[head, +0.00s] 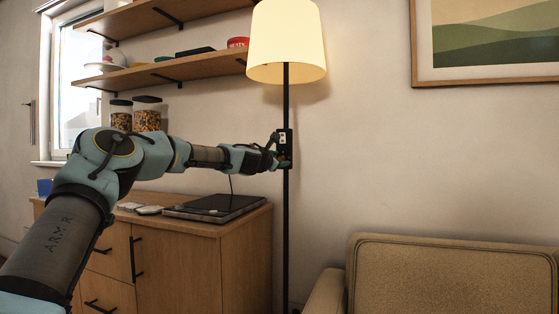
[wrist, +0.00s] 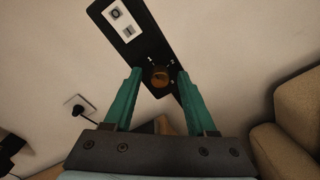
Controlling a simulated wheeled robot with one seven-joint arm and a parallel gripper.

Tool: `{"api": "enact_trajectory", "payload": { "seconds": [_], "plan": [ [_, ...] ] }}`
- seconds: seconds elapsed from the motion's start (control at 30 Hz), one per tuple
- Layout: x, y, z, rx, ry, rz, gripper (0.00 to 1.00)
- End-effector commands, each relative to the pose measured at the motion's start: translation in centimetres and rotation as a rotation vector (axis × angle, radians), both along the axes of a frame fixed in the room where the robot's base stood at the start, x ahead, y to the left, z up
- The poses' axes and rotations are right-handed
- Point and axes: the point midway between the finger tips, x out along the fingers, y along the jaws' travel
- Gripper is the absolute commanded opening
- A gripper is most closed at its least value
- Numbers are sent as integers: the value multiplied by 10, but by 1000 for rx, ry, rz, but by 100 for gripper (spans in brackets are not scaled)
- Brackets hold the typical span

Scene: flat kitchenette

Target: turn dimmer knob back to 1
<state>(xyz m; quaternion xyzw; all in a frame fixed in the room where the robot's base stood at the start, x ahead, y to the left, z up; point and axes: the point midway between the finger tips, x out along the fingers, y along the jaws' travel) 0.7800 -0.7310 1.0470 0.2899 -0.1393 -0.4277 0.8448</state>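The dimmer knob (wrist: 160,76) is a small brown-gold round knob on a black control plate (wrist: 140,36) with small white marks around it. In the head view my gripper (head: 284,161) is at the plate, and the knob is hidden there.
A wooden cabinet (head: 247,252) with a dark flat appliance (head: 213,204) on top stands below my arm. Shelves (head: 172,70) hang on the wall at left. A beige sofa (head: 450,275) stands at right. A plug with a cord (wrist: 78,104) is on the wall.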

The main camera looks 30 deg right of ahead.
Motion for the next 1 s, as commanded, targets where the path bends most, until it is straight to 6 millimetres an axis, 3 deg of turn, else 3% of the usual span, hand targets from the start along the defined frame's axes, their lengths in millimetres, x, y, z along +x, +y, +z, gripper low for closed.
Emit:
{"api": "enact_trajectory", "payload": {
  "seconds": [0.37, 0.8, 1.0],
  "plan": [
    [-4, 6, 0, 1, -1, 0, 59],
    [-47, 65, -1, 2, -2, 1, 59],
    [-60, 83, 0, 1, -1, 1, 59]
  ]
}}
